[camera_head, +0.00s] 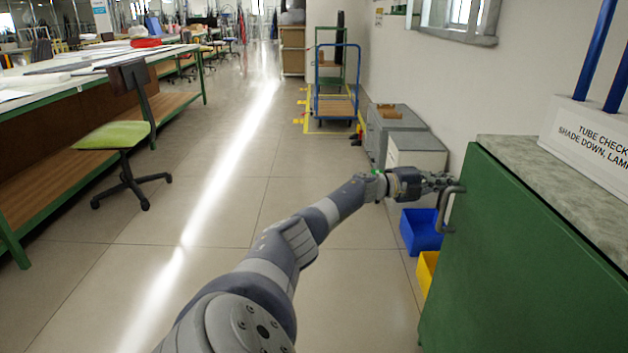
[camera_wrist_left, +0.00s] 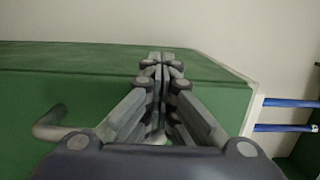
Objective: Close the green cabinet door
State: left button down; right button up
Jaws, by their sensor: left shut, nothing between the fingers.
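The green cabinet door (camera_head: 515,255) fills the lower right of the head view, and its green face also shows in the left wrist view (camera_wrist_left: 40,95). I cannot tell how far it stands open. A grey bar handle (camera_head: 441,212) is near its far edge; it shows at left in the wrist view (camera_wrist_left: 50,126). My left gripper (camera_head: 450,180) is at the door's far upper corner, right by the handle's upper end. In the wrist view its fingers (camera_wrist_left: 161,58) are together and empty, beside the handle, not around it. Contact with the door is unclear. My right gripper is not in view.
A speckled grey top (camera_head: 560,180) carries a white labelled box (camera_head: 590,135) with blue rods (camera_head: 597,50). A blue bin (camera_head: 420,232) and yellow bin (camera_head: 427,270) sit on the floor beside the door. Grey cabinets (camera_head: 415,153) stand beyond.

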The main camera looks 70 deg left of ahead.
pick_arm(q)
jog(key=shift+d+r, duration=0.15)
jog(key=shift+r, duration=0.15)
jog(key=v, duration=1.2)
jog(key=shift+f, duration=0.25)
